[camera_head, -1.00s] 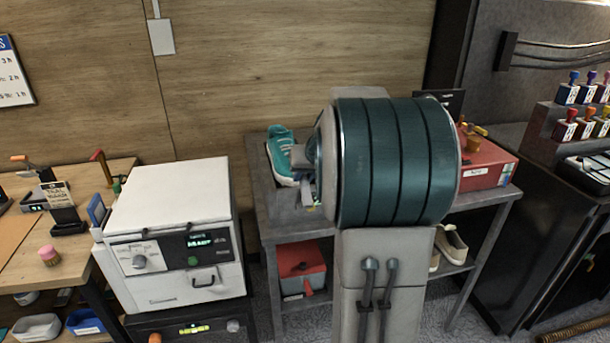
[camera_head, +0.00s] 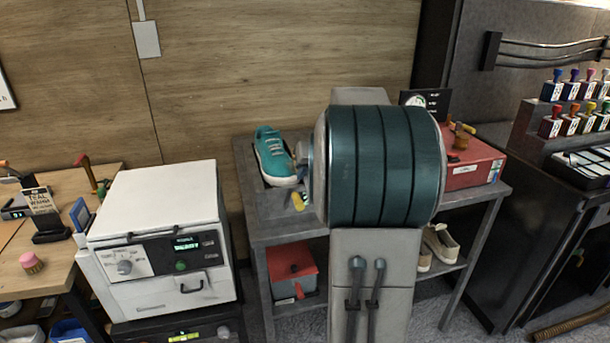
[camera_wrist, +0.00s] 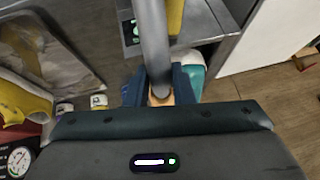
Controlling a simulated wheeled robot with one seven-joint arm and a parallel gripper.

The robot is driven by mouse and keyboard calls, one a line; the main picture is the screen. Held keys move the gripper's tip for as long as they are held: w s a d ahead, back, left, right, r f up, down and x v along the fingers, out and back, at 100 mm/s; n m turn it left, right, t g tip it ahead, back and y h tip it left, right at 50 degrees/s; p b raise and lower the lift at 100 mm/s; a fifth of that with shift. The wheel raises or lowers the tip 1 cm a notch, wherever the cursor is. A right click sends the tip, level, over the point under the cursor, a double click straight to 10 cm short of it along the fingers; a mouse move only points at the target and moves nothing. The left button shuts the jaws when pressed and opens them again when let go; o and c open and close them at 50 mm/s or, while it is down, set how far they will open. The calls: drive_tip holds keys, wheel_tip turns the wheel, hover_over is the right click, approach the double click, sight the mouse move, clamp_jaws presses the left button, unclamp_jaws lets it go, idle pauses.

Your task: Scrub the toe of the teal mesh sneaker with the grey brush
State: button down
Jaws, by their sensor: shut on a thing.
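The teal mesh sneaker (camera_head: 271,155) stands on the left of the grey table in the head view, its white-edged toe towards me. A teal and white part of it (camera_wrist: 196,72) shows beside my jaws in the wrist view. My gripper (camera_wrist: 160,93) has its blue fingers shut on a long grey handle, which I take as the grey brush (camera_wrist: 153,40). A tan piece shows between the fingers. The bristles cannot be made out, so contact with the toe cannot be told. My arm hides the gripper in the head view.
A red box (camera_head: 472,162) sits on the table's right side. A white machine (camera_head: 160,240) stands to the left. Pale shoes (camera_head: 440,245) and a red container (camera_head: 291,270) are on the lower shelf. A yellow item (camera_head: 298,201) shows by the sneaker.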

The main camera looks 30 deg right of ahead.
drive_tip(key=shift+w+a+f, duration=0.1)
drive_tip(key=shift+w+a, duration=0.15)
drive_tip(key=shift+a, duration=0.75)
drive_tip(key=shift+w+a+f, duration=0.1)
drive_tip(key=shift+w+a, duration=0.1)
drive_tip(key=shift+a, duration=0.8)
wheel_tip(320, 180, up, 6)
drive_tip(key=s+p, duration=0.1)
drive_tip(key=p, duration=0.1)
drive_tip(key=shift+s+a+p, duration=0.15)
drive_tip(key=shift+s+p, duration=0.1)
drive_tip(key=shift+p, duration=0.05)
drive_tip(key=shift+s+r+p, duration=0.2)
drive_tip(key=shift+r+p, duration=0.15)
drive_tip(key=shift+r, duration=0.35)
drive_tip(key=shift+s+r+p, duration=0.15)
drive_tip(key=shift+r+p, duration=0.2)
drive_tip(key=shift+r, duration=0.35)
